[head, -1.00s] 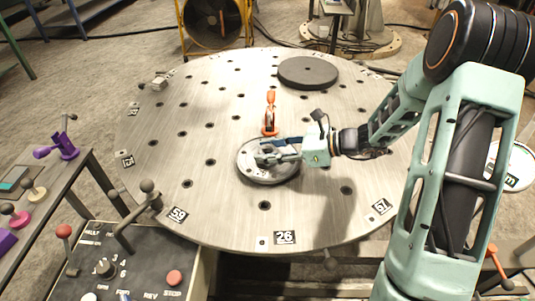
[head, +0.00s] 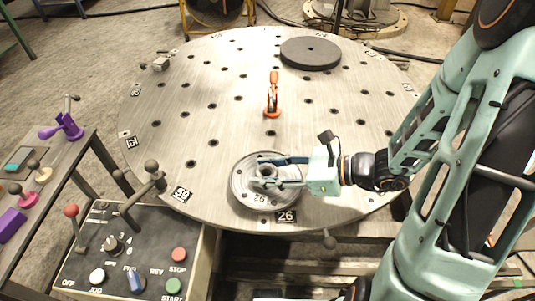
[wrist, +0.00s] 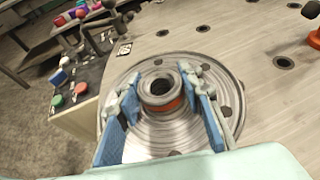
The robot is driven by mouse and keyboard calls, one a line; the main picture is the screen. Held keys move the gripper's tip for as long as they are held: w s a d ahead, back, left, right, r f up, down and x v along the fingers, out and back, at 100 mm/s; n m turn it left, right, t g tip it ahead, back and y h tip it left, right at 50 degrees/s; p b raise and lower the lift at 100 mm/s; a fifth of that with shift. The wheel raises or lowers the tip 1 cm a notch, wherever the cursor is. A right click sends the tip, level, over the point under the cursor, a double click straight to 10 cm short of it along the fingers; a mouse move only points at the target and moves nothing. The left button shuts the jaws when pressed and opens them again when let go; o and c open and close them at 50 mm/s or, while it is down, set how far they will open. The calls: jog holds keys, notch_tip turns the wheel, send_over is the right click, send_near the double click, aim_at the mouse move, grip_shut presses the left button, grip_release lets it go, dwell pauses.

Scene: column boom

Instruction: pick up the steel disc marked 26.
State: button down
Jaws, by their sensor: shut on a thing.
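The steel disc (head: 240,190), a round grey plate with a raised central hub, is at the near side of the big round table, close to the table's 26 label. The number 26 shows on its near face. My gripper (head: 264,172) reaches in from the right with its fingers on both sides of the hub, shut on it. In the wrist view the blue-padded fingers (wrist: 160,88) flank the hub, which has an orange band below its rim; the disc (wrist: 165,135) spreads beneath them. Whether the disc clears the tabletop is hard to tell.
The round table (head: 200,120) has many holes. An orange clamp (head: 272,98) stands near its middle and a dark disc (head: 310,53) lies at the back. A control box (head: 135,250) and a post with a ball handle (head: 150,185) stand at the near left.

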aim_at(265, 189)
jog(key=shift+s+r+p, duration=0.3)
jog(key=shift+r+p, duration=0.05)
jog(key=shift+p, duration=0.15)
jog(key=shift+s+p, duration=0.45)
jog(key=shift+p, duration=0.75)
jog(key=s+p, duration=0.1)
jog(key=p, duration=0.1)
jog(key=shift+s+f+p, duration=0.15)
jog(key=shift+s+p, duration=0.1)
jog(key=shift+p, duration=0.15)
